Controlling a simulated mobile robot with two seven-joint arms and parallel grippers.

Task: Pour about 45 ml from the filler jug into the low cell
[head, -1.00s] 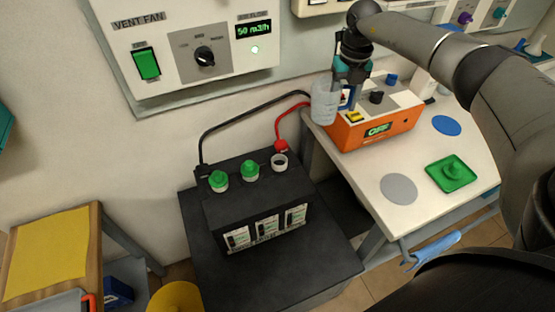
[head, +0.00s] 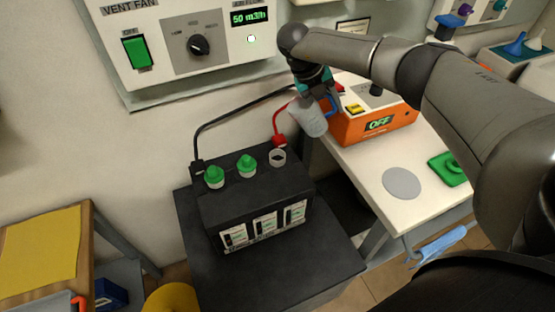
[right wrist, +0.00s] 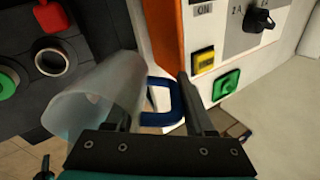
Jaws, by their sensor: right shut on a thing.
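The filler jug (head: 309,118) is a translucent cup with a blue handle (right wrist: 161,102). My right gripper (head: 322,92) is shut on the handle and holds the jug in the air, tilted, mouth toward the battery. In the right wrist view the jug (right wrist: 103,95) lies left of the fingers (right wrist: 160,120). The black battery (head: 255,200) stands on a dark stand with two green caps on top. The uncapped cell opening (head: 278,157), a pale ring at the right, shows in the right wrist view (right wrist: 51,57) beside the jug's mouth. No stream is visible. My left gripper is out of view.
An orange charger (head: 372,125) reading OFF stands on the white table (head: 430,210), close behind the jug. A red clamp (head: 281,141) and a black clamp (head: 198,168) with cables sit on the battery. A green tray (head: 449,168) and grey disc (head: 402,183) lie right.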

